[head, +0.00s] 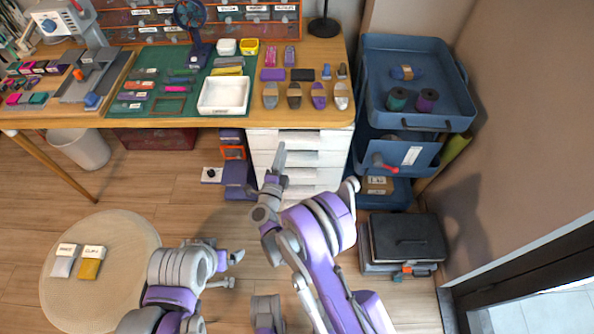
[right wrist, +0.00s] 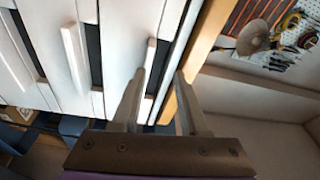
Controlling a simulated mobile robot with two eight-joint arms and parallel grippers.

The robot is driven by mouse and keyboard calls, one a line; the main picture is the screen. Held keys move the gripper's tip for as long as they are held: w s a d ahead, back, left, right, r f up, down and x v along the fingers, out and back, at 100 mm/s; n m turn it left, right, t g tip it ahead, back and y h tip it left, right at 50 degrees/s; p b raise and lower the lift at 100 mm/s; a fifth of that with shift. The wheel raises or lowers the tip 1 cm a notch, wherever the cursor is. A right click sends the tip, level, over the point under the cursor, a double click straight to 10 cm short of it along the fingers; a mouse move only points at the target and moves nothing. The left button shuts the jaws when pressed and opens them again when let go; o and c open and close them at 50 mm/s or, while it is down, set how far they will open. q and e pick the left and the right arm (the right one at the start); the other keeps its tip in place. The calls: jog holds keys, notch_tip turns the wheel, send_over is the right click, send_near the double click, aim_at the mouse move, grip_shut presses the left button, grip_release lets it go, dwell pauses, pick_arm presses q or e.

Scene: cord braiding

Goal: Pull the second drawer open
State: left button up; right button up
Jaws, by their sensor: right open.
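The white drawer unit (head: 318,140) stands under the right part of the table, with its stacked fronts facing me. The second drawer (head: 320,158) appears closed, partly hidden by my right arm. My right gripper (head: 277,160) is in front of the unit's left side. In the right wrist view the drawer fronts look turned on their side, with pale bar handles (right wrist: 73,55). There my right gripper (right wrist: 160,75) is open and empty, with one fingertip close to a handle (right wrist: 150,62); contact cannot be told. My left gripper (head: 232,270) looks open and empty, low over the floor.
The wooden table (head: 330,60) overhangs the drawers; its edge (right wrist: 200,45) lies near my right fingers. A blue cart (head: 365,80) stands right of the unit, and a dark case (head: 408,235) on the floor. Purple boxes (head: 238,175) stand left of the unit.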

aim_at(298, 162)
jog(key=s+f+m+g+h+b, duration=0.25)
jog(key=s+f+m, duration=0.2)
jog(key=f, duration=0.75)
jog(key=shift+n+t+h, duration=0.25)
jog(key=shift+t+h, duration=0.1)
jog(key=shift+h, duration=0.1)
jog(key=x, duration=1)
jog(key=shift+d+f+p, duration=0.3)
jog(key=shift+d+p, duration=0.05)
jog(key=shift+d, duration=0.1)
pick_arm(q)
notch_tip(298, 162, down, 3)
pick_arm(e)
grip_shut()
